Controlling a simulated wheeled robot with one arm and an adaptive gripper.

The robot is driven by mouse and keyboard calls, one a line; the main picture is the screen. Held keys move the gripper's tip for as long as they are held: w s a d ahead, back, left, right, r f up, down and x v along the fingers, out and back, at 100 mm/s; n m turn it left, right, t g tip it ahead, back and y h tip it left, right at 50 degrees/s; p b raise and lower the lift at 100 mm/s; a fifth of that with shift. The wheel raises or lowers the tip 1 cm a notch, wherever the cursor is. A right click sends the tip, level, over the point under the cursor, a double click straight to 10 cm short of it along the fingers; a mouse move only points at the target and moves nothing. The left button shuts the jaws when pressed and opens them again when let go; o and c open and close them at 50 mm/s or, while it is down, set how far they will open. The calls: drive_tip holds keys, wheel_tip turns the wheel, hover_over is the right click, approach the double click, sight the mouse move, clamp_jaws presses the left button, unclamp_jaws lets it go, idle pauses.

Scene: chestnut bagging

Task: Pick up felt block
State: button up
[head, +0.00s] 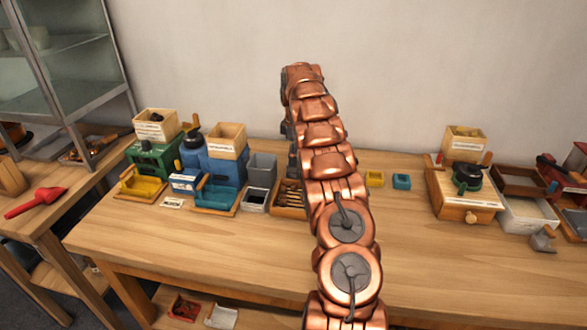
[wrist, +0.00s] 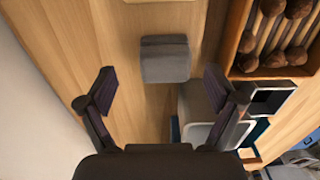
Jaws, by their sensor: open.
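A grey block (wrist: 165,62), which looks like the felt block, rests on the wooden table in the wrist view. It has a darker band along its upper edge. My gripper (wrist: 160,88) is open and empty, with its two dark fingers spread wide. The block lies ahead of the fingertips, roughly centred between them, and neither finger visibly touches it. In the head view the copper arm covers the middle of the table, so I cannot make out the block there.
A wooden tray (head: 288,208) of round-ended brown pieces lies close to the block; a grey bin (head: 262,167) stands left of it. The table's front middle is clear. A wall stands behind.

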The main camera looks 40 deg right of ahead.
drive_tip(key=shift+a+f+p, duration=0.2)
drive_tip(key=shift+f+p, duration=0.1)
drive_tip(key=shift+f, duration=0.3)
drive_tip(key=shift+a+f+p, duration=0.15)
drive_tip(key=shift+f+p, duration=0.1)
drive_tip(key=shift+f, duration=0.3)
drive_tip(key=shift+f+p, duration=0.3)
drive_tip(key=shift+f, duration=0.9)
drive_tip(key=c, duration=1.3)
wheel_tip(320, 180, up, 8)
drive_tip(key=shift+w+r+b, duration=0.1)
drive_tip(key=shift+r+b, duration=0.1)
drive_tip(key=shift+b, duration=0.8)
drive_tip(key=shift+r, duration=0.8)
